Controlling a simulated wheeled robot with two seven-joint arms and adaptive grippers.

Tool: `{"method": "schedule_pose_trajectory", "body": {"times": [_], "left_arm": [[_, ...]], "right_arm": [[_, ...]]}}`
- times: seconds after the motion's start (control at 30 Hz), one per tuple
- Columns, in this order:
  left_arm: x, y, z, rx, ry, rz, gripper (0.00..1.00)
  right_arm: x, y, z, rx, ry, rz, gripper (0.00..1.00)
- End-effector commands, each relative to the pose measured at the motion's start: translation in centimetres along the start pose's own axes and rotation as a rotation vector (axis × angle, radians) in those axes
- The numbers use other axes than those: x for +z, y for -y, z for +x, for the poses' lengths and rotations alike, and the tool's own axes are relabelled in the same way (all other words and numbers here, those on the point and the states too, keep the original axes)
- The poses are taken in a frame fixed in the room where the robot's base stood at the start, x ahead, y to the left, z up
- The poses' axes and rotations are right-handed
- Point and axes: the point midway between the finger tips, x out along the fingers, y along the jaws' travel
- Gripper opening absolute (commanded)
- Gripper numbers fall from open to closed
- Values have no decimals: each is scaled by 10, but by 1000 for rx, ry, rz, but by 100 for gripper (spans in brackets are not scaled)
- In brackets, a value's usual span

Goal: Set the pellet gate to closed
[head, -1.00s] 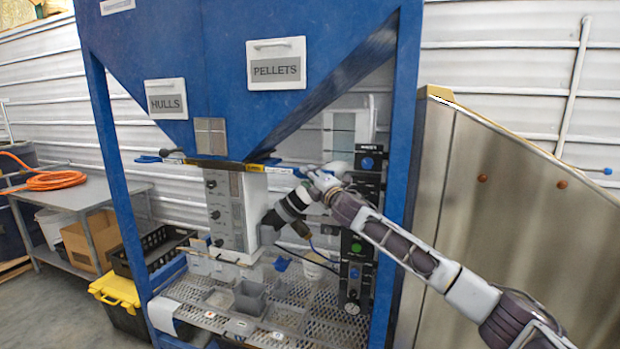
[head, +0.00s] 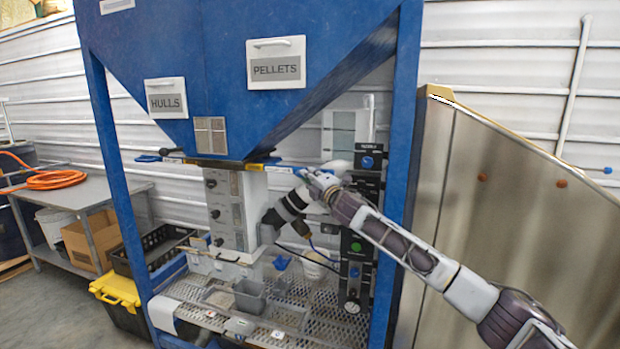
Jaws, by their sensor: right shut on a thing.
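The blue hopper (head: 235,60) carries a PELLETS label (head: 277,68) on its right and a HULLS label (head: 166,101) on its left. Under its right side a slide bar with yellow marks (head: 256,168) runs right toward my right wrist. That bar looks like the pellet gate. My right arm comes in from the right, and its wrist bends down and left. My right gripper (head: 267,233) is shut beside the grey-white column. What lies between its fingers is too small to make out, and the wrist partly hides the gate's right end. My left gripper is not in view.
A column with black knobs (head: 225,212) stands under the hopper, left of my gripper. A black control panel (head: 357,245) stands right of it. Grey bins (head: 250,295) sit on the mesh shelf (head: 330,318) below. Blue posts (head: 404,150) flank the space. A metal panel (head: 510,220) stands at right.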

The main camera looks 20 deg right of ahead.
Motion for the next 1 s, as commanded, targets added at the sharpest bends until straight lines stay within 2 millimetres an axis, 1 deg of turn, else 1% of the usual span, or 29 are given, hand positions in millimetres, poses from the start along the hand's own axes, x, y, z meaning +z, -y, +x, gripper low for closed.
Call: {"method": "schedule_pose_trajectory", "body": {"times": [0.17, 0.8, 1.0], "left_arm": [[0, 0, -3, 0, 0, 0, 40], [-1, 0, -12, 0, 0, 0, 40], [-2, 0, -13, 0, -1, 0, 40]], "right_arm": [[-7, 0, 7, -1, 0, 2, 0], [-45, -1, 46, 0, 1, 1, 0], [-51, -1, 52, 0, 0, 1, 0]]}}
